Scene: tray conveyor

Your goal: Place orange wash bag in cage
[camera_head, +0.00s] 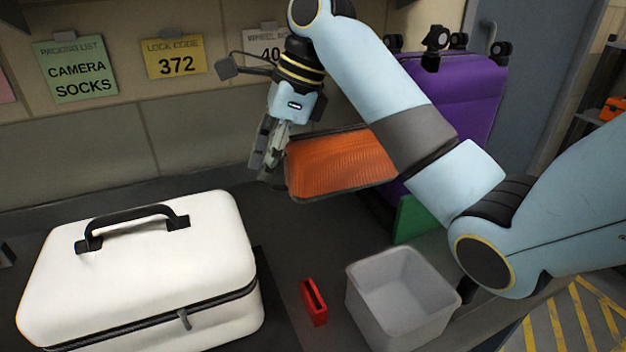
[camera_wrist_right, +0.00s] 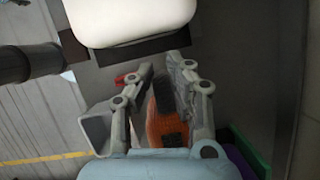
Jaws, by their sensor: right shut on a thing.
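The orange wash bag (camera_head: 340,165) is held up in the air behind the grey bin, tilted, with its ribbed side facing me. My right gripper (camera_head: 270,158) is shut on its left end. In the right wrist view, the bag (camera_wrist_right: 165,130) shows between the fingers of the gripper (camera_wrist_right: 160,70). My arm covers the bag's right end. I cannot make out a cage in these views. My left gripper is not in view.
A white suitcase (camera_head: 140,270) lies at the left. A small red holder (camera_head: 314,302) and a grey open bin (camera_head: 402,300) stand on the dark surface. A purple suitcase (camera_head: 455,100) and a green panel (camera_head: 412,220) are behind my right arm. Notes hang on the wall.

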